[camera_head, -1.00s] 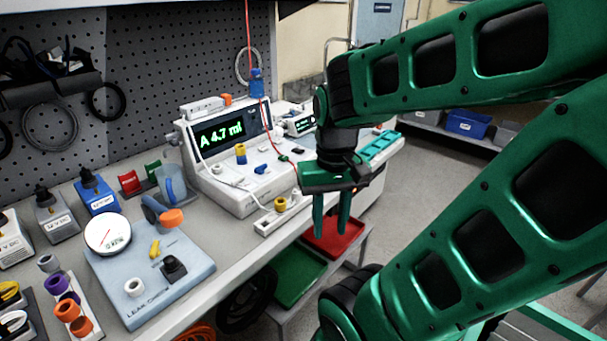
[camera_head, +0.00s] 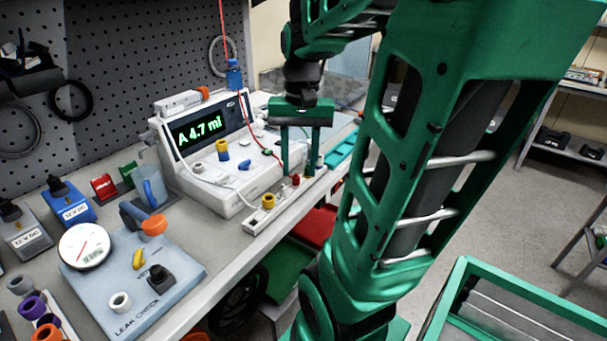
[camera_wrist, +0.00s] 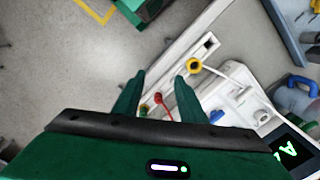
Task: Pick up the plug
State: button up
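My gripper (camera_head: 299,172) hangs fingers-down at the far end of the white socket strip (camera_head: 248,226), along the bench's front edge. Its two green fingers, also in the wrist view (camera_wrist: 159,79), are apart with a gap between them. A small red plug-like piece (camera_head: 295,181) is close to the fingers; in the wrist view the red piece (camera_wrist: 158,98) appears between them, with a thin red line running from it. A small green piece (camera_wrist: 143,110) is beside it. A yellow ring-shaped plug (camera_head: 268,201) with a white cable sits on the strip, outside the fingers. Contact cannot be told.
The white pump (camera_head: 205,140) reading "A 4.7 ml" stands behind the strip, with blue and yellow fittings on it. The leak-check board (camera_head: 185,273) is at front left. A red tray (camera_head: 312,228) and a green tray (camera_head: 277,268) are below the bench edge.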

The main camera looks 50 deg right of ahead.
jog(key=w+d+r+m, duration=0.35)
jog(key=w+d, duration=0.25)
jog(key=d, duration=0.6)
jog(key=m, duration=0.1)
send_near(308, 174)
jog(key=shift+w+d+f+y, duration=0.4)
jog(key=shift+w+d+f, duration=0.2)
jog(key=shift+d+f, duration=0.1)
jog(key=shift+s+a+f, duration=0.1)
jog(key=shift+a+f, duration=0.05)
jog(key=shift+f, duration=0.75)
jog(key=shift+s+a+f, duration=0.1)
jog(key=shift+a+f, duration=0.1)
jog(key=shift+f, duration=0.75)
jog(key=shift+s+a+f, duration=0.1)
jog(key=shift+a+f, duration=0.05)
jog(key=shift+f, duration=0.75)
grip_shut()
